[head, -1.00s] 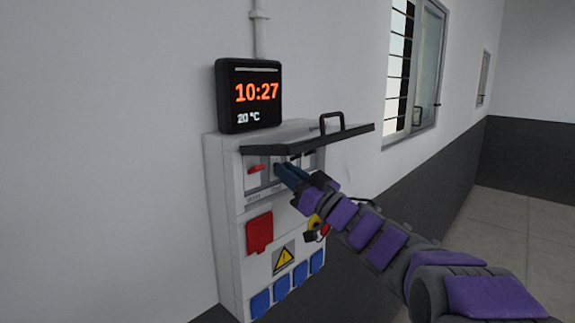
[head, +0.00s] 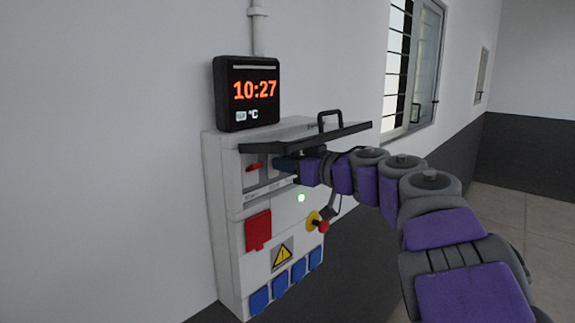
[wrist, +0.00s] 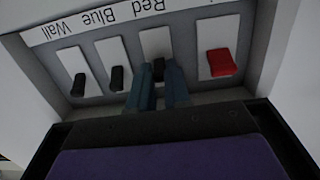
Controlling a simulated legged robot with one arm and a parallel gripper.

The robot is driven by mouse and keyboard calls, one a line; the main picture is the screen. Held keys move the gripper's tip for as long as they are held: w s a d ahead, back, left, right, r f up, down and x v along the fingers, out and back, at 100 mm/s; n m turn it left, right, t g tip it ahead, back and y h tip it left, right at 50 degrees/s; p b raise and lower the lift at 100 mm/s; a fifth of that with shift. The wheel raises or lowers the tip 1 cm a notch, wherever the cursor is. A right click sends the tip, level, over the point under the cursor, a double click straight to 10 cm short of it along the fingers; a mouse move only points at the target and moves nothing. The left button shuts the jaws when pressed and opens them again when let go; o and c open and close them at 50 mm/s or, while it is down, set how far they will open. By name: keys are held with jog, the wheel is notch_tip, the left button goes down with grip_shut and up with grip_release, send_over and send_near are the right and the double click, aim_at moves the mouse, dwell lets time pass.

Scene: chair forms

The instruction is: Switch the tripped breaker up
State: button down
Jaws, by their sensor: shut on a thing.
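The breaker box (head: 230,215) hangs on the wall with its cover raised. In the wrist view, which is upside down, a row of switches shows: two black switches (wrist: 78,84) (wrist: 117,78) at left, a third black switch (wrist: 158,66) and a red switch (wrist: 220,63) at right. The red switch (head: 255,166) also shows in the head view, left of my gripper (head: 282,164). My gripper (wrist: 159,75) has its two blue fingers on either side of the third black switch and is shut on it. The cover and my arm hide the other switches in the head view.
The raised cover (head: 335,133) sits close above my gripper. A red-and-yellow stop button (head: 321,225), a red socket (head: 258,231) and several blue sockets (head: 298,270) are below. A clock (head: 247,92) stands on the box.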

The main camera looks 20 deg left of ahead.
jog(key=shift+r, duration=0.2)
jog(key=c, duration=1.5)
grip_release()
jog(key=o, duration=0.4)
jog(key=shift+w+a+f, duration=0.2)
jog(key=shift+w, duration=0.05)
jog(key=shift+s, duration=0.2)
jog(key=shift+d, duration=0.1)
jog(key=b+v, duration=0.1)
jog(key=v, duration=1.6)
jog(key=shift+w+b, duration=0.1)
jog(key=shift+b, duration=0.25)
